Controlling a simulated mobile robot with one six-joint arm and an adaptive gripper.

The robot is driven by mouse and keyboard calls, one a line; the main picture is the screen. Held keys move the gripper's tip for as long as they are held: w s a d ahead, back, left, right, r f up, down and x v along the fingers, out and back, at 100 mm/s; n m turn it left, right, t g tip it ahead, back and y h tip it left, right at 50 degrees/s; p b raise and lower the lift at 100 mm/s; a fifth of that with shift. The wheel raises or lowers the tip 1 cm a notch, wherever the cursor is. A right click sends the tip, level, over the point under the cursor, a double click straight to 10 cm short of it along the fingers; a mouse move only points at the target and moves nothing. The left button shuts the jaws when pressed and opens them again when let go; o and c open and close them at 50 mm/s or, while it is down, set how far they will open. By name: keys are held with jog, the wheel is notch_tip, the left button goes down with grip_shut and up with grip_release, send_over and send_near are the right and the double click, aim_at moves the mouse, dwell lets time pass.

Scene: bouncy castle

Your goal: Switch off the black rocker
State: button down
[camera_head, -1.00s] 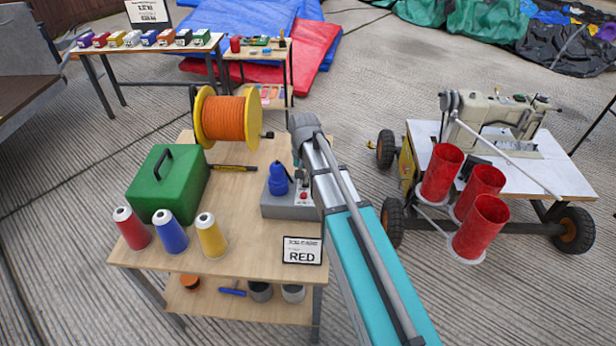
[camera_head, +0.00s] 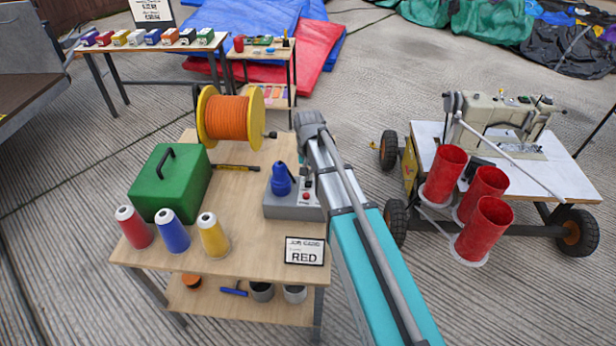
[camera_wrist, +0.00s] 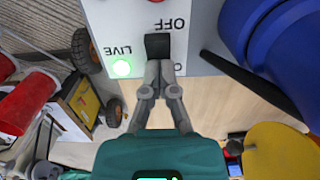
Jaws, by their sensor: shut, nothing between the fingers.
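A grey control box (camera_head: 285,210) sits on the near wooden table, partly hidden by my arm. In the wrist view, the black rocker (camera_wrist: 158,46) stands on the box's pale face (camera_wrist: 118,22). An upside-down OFF label (camera_wrist: 169,23) is beside it. A green lamp (camera_wrist: 122,68) marked LIVE is lit. My gripper (camera_wrist: 160,72) is shut and empty, its fingertips right at the rocker's near edge. I cannot tell whether they touch it. The second label by the rocker is mostly covered by the fingers.
A blue plug (camera_head: 281,180) stands on the box, close beside the rocker in the wrist view. A yellow reel with orange cord (camera_head: 228,118), a green case (camera_head: 168,182), thread spools (camera_head: 172,232) and a RED job card (camera_head: 304,251) share the table.

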jog(key=shift+w+r+p, duration=0.15)
jog(key=shift+w+p, duration=0.05)
jog(key=shift+p, duration=0.1)
notch_tip(320, 180, up, 14)
jog(key=w+p, duration=0.1)
jog(key=p, duration=1.2)
jog(key=shift+w+d+f, duration=0.15)
jog(key=shift+w+f, duration=0.1)
jog(key=shift+w, duration=0.05)
dwell(0.3)
jog(key=s+d+r+n+p, duration=0.1)
jog(key=s+d+r+p, duration=0.1)
jog(key=s+d, duration=0.3)
jog(key=s+d+r+p, duration=0.3)
jog(key=s+d, duration=0.3)
jog(key=s, duration=0.7)
jog(key=shift+n+t+p, duration=0.3)
jog(key=shift+n, duration=0.1)
jog(key=c, duration=1.3)
grip_release()
jog(key=shift+d, duration=0.1)
jog(key=shift+c, duration=0.2)
